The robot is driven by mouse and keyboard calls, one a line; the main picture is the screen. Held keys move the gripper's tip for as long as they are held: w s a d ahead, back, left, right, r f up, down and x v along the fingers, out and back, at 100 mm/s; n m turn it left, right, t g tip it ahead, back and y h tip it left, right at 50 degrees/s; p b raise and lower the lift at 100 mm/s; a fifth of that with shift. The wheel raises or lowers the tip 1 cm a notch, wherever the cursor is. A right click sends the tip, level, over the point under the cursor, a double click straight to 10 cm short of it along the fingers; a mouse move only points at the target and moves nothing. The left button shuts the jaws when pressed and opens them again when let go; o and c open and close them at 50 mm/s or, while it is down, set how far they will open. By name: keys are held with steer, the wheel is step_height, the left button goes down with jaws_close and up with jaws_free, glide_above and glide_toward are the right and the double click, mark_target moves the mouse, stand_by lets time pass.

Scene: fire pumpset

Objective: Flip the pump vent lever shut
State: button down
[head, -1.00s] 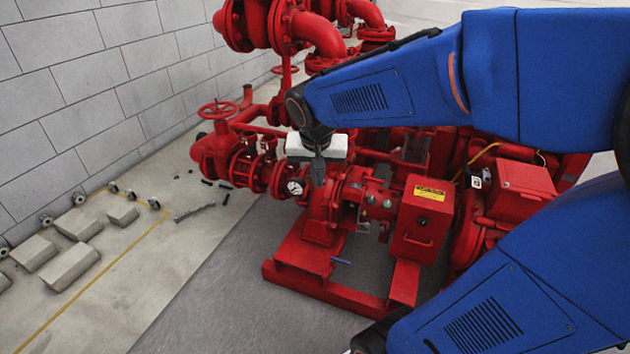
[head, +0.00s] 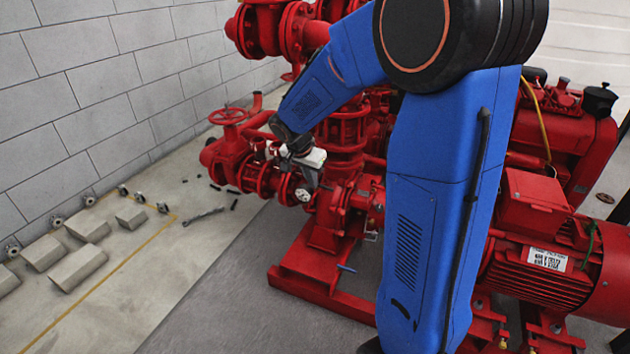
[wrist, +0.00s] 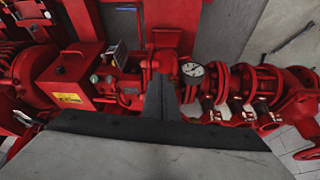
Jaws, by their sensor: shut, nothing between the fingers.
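The red pump (head: 328,218) stands on its red base frame, with a round white gauge (head: 302,195) on its left side. The gauge also shows in the wrist view (wrist: 192,69), just right of my fingertips. My gripper (head: 310,182) is over the pump's top left part, beside the gauge in the head view. In the wrist view my gripper (wrist: 164,80) has its dark fingers together and empty, in front of the pump body (wrist: 160,58). I cannot pick out the vent lever; the fingers and arm hide part of the pump top. Contact cannot be told.
A red handwheel valve (head: 228,117) and flanged pipes stand left of the pump. A small blue handle (head: 346,268) shows low by the base. A red motor (head: 545,275) is at right.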

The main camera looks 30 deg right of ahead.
mark_target(327, 188)
steer(key=w+d+f, duration=0.3)
steer(key=d+f, duration=0.3)
steer(key=f, duration=0.1)
steer(key=shift+w+f, duration=0.2)
steer(key=shift+w, duration=0.05)
stand_by(0.3)
steer(key=shift+w+d, duration=0.25)
steer(key=shift+d, duration=0.4)
steer(key=shift+d+r, duration=0.1)
steer(key=shift+r, duration=0.05)
